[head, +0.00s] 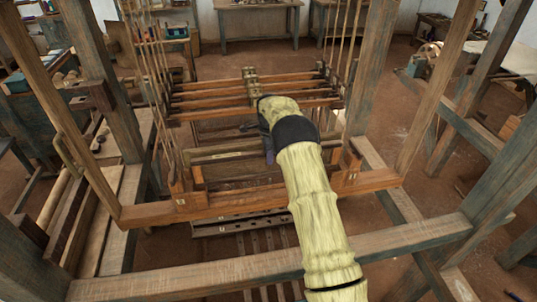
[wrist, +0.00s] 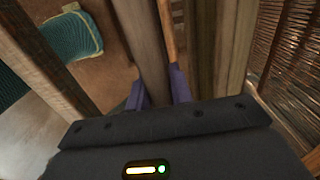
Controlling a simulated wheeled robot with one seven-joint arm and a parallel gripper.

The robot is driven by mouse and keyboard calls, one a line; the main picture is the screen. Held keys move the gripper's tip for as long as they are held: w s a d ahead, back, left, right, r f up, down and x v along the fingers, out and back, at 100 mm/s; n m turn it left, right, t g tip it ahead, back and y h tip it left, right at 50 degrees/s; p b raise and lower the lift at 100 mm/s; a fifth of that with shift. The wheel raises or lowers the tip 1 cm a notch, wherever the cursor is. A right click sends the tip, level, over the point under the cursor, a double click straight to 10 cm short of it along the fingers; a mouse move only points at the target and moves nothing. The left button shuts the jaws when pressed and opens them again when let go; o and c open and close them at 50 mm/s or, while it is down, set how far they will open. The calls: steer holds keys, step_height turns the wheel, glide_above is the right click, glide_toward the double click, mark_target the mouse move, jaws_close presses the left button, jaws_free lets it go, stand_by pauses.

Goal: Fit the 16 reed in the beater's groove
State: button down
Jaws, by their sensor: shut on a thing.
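In the head view the beater (head: 270,203) is an orange-brown wooden frame hanging across the front of the loom, with small pale tags at both ends. A long brownish panel with a wooden top bar (head: 225,155) stands just behind its lower beam; it may be the reed, but no number is readable. My gripper (head: 268,150) is at the middle of this bar, partly hidden by my arm. In the wrist view my purple fingers (wrist: 161,92) are shut on a long wooden bar (wrist: 147,45). Whether it sits in the groove is hidden.
Heddle shafts (head: 250,95) hang on cords just behind. Heavy loom posts (head: 375,65) stand on both sides, and a thick front rail (head: 400,240) crosses below my arm. A slatted surface (wrist: 288,45) is close at right in the wrist view. Treadles (head: 262,245) lie below.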

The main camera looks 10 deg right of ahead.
mark_target(269, 171)
steer(key=shift+f+b, duration=2.8)
steer(key=shift+f, duration=2.05)
steer(key=c, duration=1.2)
jaws_free()
steer(key=shift+o, duration=0.2)
step_height(269, 171, up, 17)
steer(key=b, duration=0.3)
steer(key=shift+r, duration=0.2)
